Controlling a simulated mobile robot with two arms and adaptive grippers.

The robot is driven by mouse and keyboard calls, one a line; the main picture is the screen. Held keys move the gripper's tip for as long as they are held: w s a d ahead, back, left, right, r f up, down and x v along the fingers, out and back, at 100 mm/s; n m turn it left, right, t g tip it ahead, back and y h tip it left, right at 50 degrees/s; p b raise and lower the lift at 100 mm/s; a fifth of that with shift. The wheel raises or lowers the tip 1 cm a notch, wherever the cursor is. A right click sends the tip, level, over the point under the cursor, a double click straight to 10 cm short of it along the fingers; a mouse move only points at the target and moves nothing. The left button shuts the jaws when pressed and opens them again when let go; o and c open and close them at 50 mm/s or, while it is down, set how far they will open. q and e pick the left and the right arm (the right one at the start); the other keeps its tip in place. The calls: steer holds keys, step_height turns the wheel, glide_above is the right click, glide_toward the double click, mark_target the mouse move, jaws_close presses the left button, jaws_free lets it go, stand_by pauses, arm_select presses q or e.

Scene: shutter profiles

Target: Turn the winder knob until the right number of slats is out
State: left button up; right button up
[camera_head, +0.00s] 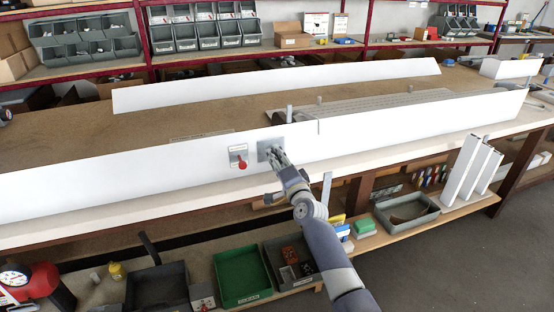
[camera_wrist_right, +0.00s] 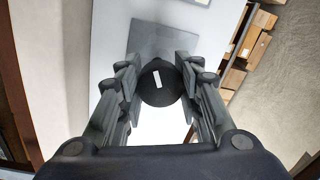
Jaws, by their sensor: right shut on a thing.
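The winder knob (camera_wrist_right: 161,84) is dark and round with a white mark. It stands out from a grey plate (camera_head: 265,147) on the front white panel, and the plate (camera_wrist_right: 150,38) also shows in the right wrist view. My right gripper (camera_head: 277,157) is at the plate, shut on the knob, with its fingers (camera_wrist_right: 160,82) on either side of it. In the head view the gripper hides the knob. Grey slats (camera_head: 385,105) lie flat behind the front panel; their number is hard to tell. My left gripper is not in view.
The long white front panel (camera_head: 110,175) and a rear one (camera_head: 270,85) bound the bench. Bins, including a green tray (camera_head: 240,274), stand on the lower shelf.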

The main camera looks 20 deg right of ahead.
steer(key=o, duration=1.1)
steer(key=s, duration=1.2)
steer(key=shift+d+f, duration=0.3)
steer(key=shift+f, duration=0.05)
steer(key=shift+f, duration=0.1)
